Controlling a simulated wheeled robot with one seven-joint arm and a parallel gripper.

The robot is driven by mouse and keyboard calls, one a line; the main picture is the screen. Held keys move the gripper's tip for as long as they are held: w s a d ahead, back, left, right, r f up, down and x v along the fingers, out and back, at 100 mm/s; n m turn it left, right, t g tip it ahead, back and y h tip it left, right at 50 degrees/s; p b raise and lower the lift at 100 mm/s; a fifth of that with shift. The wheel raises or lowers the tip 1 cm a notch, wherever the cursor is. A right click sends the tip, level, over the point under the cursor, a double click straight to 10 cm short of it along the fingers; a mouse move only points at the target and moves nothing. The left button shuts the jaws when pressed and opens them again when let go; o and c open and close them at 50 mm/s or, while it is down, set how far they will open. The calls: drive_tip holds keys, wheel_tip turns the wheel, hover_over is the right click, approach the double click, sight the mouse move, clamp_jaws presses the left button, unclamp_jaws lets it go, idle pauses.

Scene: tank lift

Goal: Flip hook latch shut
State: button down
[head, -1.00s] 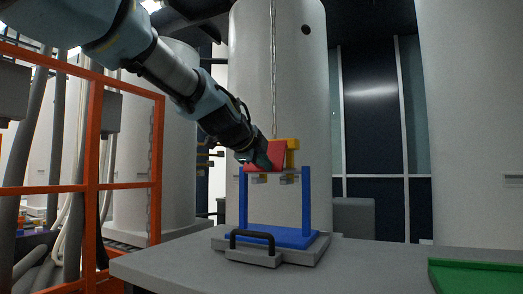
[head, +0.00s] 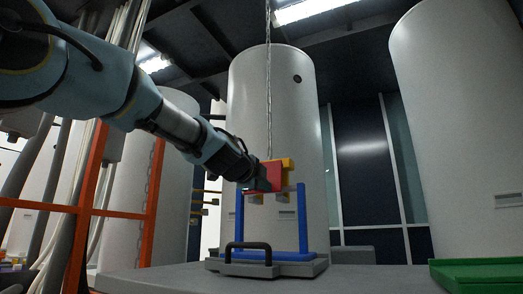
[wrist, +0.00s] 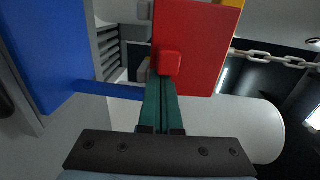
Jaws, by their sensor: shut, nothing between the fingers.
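The hook latch is a red plate (wrist: 205,60) with a small red knob (wrist: 171,63), beside a yellow part that shows in the head view (head: 288,162). It hangs at the lower end of a chain (head: 268,90), at the top of a blue frame (head: 303,225). My gripper (wrist: 162,84) is shut and empty, its green fingers together with their tips at the knob. I cannot tell whether they touch it. In the head view my gripper covers the left part of the red plate.
The blue frame stands on a grey base with a black handle (head: 248,246) on a grey table (head: 150,280). A green tray (head: 470,274) lies at the right. Orange railing (head: 150,200) stands at the left, and large white tanks (head: 275,110) stand behind.

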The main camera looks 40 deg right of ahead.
drive_tip(key=shift+d+f+b, duration=0.15)
drive_tip(key=shift+f+b, duration=0.1)
drive_tip(key=shift+b, duration=0.3)
drive_tip(key=shift+w+d+f+b, duration=0.35)
drive_tip(key=shift+b, duration=1.4)
